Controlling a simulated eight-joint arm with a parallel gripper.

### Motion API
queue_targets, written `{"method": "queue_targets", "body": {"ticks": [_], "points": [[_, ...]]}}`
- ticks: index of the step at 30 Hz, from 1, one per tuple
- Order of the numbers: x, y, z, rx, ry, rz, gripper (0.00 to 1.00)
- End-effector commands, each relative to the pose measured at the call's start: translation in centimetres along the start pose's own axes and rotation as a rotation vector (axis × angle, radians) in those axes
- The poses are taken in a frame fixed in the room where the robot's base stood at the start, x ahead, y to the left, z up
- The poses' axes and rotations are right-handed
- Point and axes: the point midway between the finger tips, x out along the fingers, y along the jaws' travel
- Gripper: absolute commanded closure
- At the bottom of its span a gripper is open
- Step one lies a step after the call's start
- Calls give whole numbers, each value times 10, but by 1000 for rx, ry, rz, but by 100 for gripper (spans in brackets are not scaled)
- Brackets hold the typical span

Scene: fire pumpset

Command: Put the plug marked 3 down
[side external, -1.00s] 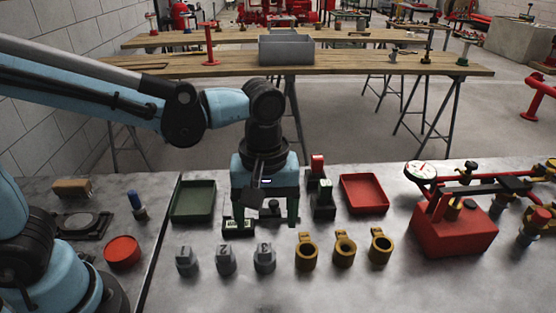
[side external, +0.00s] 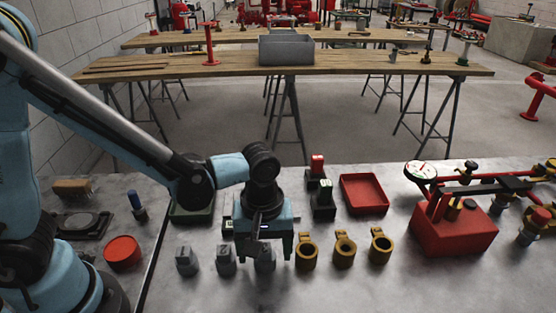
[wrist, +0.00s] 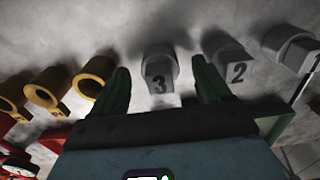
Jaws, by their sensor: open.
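The grey plug marked 3 (side external: 264,263) stands on the bench at the right end of a row of grey plugs. In the wrist view the plug (wrist: 160,68) shows its number, between the two dark green fingers. My gripper (side external: 266,251) is open over this plug, one finger on each side, with visible gaps to it in the wrist view. The gripper hides the plug's upper part in the side view. The plugs marked 2 (side external: 226,263) and 1 (side external: 187,261) stand to its left.
Three brass rings (side external: 344,251) stand close to the right of plug 3. Behind are dark green blocks (side external: 323,206), a red tray (side external: 364,196) and a green tray (side external: 190,216), partly hidden by my arm. A red pump box (side external: 455,232) is at right. The front bench strip is clear.

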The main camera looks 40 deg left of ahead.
Motion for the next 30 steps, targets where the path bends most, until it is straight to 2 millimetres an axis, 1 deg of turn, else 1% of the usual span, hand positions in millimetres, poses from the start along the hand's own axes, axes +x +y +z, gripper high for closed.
{"method": "queue_targets", "body": {"ticks": [1, 4, 12, 27, 30], "points": [[4, 0, 0, 0, 0, 0, 23], [9, 0, 0, 0, 1, 1, 23], [10, 0, 0, 0, 1, 1, 23], [10, 0, 0, 0, 1, 0, 99], [10, 0, 0, 0, 1, 0, 100]]}}
